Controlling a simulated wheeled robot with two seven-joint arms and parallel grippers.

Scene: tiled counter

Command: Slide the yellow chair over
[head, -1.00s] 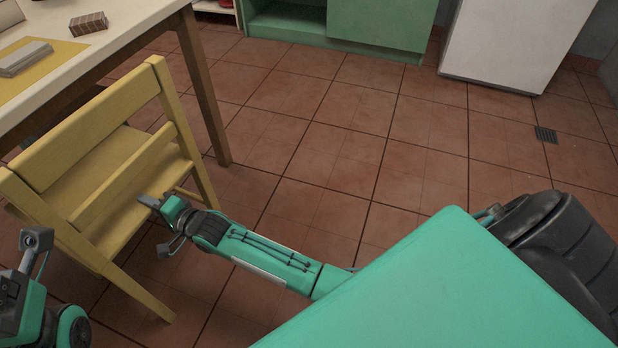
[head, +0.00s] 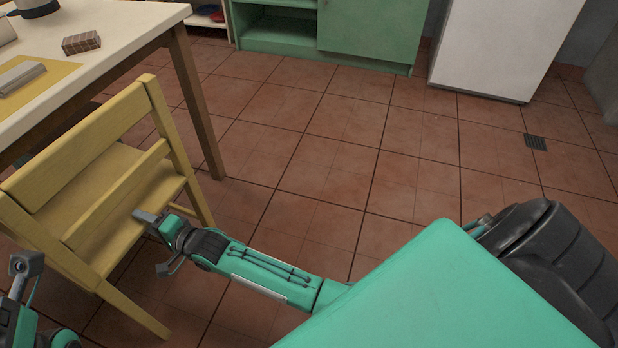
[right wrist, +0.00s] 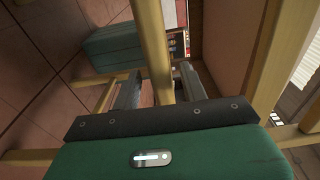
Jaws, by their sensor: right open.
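The yellow chair (head: 112,190) stands at the left in the head view, its backrest toward me and its seat side toward the table. I cannot tell if the fingers touch the bar. My left gripper (head: 20,266) shows only partly at the lower left edge, near the chair's left side.
A white-topped table (head: 125,22) with a wooden leg (head: 196,105) stands behind the chair, bearing a small patterned box (head: 81,42). A green cabinet (head: 370,35) and white fridge (head: 500,45) stand at the back. The tiled floor (head: 330,140) between is clear.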

